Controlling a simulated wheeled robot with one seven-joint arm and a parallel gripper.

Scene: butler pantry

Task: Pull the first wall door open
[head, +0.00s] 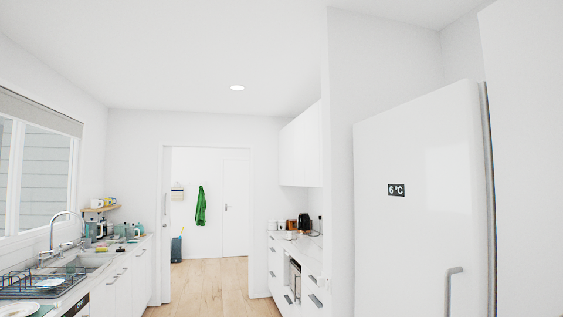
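A white wall cabinet (301,147) hangs high on the right side, above the far right counter. Its flat front looks shut, and I cannot make out a handle or separate doors at this distance. The large white wall section by the fridge hides part of what lies behind it. My gripper is not in the head view.
A tall white fridge (418,200) with a 6 °C display stands close on the right. Lower cabinets with a counter (305,240) line the right, and a sink counter (128,246) lines the left. The wooden floor (212,285) between them is clear toward a doorway.

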